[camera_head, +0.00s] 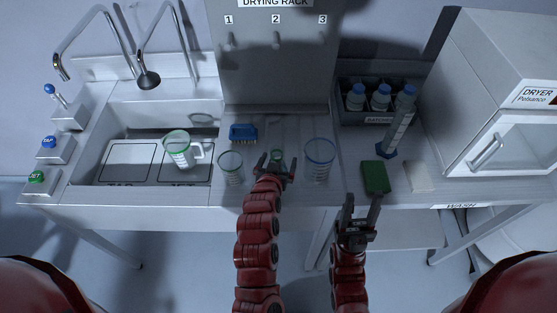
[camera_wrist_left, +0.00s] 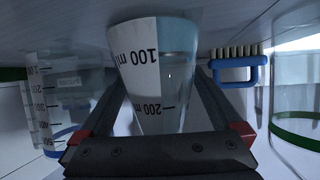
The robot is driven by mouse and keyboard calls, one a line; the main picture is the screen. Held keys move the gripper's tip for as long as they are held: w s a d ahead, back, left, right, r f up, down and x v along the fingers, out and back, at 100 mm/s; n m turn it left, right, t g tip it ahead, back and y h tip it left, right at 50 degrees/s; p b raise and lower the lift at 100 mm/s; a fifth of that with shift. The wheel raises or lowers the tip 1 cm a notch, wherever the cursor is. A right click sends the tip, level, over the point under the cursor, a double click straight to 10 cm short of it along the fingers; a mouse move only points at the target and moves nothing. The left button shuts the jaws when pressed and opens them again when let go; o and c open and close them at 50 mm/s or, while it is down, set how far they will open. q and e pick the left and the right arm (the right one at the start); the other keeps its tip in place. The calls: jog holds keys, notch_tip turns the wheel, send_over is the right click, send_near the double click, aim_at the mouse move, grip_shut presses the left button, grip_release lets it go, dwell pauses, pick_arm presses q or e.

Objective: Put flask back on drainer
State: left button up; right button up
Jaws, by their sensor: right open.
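The drying rack (camera_head: 255,72) is an upright panel with pegs labelled 1, 2 and 3, all bare. My right gripper (camera_head: 362,205) is open and empty in front of the counter edge, below the green sponge.
A blue brush (camera_head: 243,132) lies behind. A green-rimmed jug (camera_head: 178,150) is at the sink (camera_head: 118,115). A green sponge (camera_head: 375,177), cylinder (camera_head: 398,128), bottle crate (camera_head: 350,112) and dryer (camera_head: 500,140) are right.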

pick_arm(q)
jog(key=shift+r, duration=0.15)
jog(key=shift+s+r, duration=0.1)
jog(key=shift+s, duration=0.25)
jog(key=b+v, duration=0.1)
jog(key=v, duration=0.6)
jog(key=shift+s+r, duration=0.15)
jog(key=shift+p+v, duration=1.8)
jog(key=shift+v, duration=0.15)
jog(key=shift+a, duration=0.1)
